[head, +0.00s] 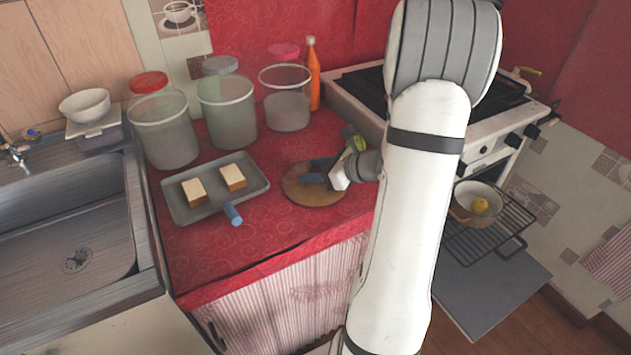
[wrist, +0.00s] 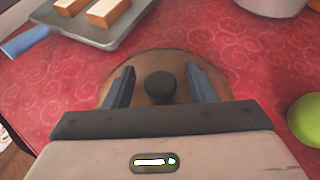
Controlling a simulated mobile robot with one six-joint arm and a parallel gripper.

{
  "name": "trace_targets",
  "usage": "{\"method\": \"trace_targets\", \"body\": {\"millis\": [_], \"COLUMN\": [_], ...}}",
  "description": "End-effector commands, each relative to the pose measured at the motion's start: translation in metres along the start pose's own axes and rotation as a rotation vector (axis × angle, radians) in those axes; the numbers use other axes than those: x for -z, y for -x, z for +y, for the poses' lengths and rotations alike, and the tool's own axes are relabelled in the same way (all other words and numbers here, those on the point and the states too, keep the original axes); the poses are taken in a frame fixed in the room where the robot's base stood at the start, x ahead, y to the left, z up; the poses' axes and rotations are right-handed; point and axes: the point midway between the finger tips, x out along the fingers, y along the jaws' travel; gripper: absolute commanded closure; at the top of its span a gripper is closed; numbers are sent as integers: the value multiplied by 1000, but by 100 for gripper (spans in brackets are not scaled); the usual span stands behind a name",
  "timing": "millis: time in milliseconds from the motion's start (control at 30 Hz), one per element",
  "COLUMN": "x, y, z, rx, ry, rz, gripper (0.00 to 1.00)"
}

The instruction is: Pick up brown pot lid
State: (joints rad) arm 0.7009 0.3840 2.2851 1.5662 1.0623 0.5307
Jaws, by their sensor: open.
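The brown pot lid (head: 305,193) is a flat round disc lying on the red counter, just right of the grey tray. It also shows in the wrist view (wrist: 150,63), with a dark round knob (wrist: 160,86) in its middle. My gripper (wrist: 158,84) is open, with its two dark fingers on either side of the knob and a gap on each side. In the head view my gripper (head: 318,172) is over the lid and hides part of it. I cannot tell exactly how high the fingertips are above the lid.
A grey tray (head: 176,208) with two bread-like blocks and a blue handle lies to the left. Several jars (head: 228,120) and an orange bottle (head: 313,75) stand behind. A green round thing (wrist: 306,120) sits close at the right. The stove (head: 490,130) is further right.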

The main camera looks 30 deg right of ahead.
Motion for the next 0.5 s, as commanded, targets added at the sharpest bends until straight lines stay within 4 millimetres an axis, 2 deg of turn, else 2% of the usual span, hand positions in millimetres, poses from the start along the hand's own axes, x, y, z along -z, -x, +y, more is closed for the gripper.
{"method": "trace_targets", "body": {"millis": [200, 500], "x": [0, 0], "y": [0, 0], "z": [0, 0], "rx": [1, 1], "ry": [0, 0], "rz": [0, 0], "gripper": [49, 74]}}
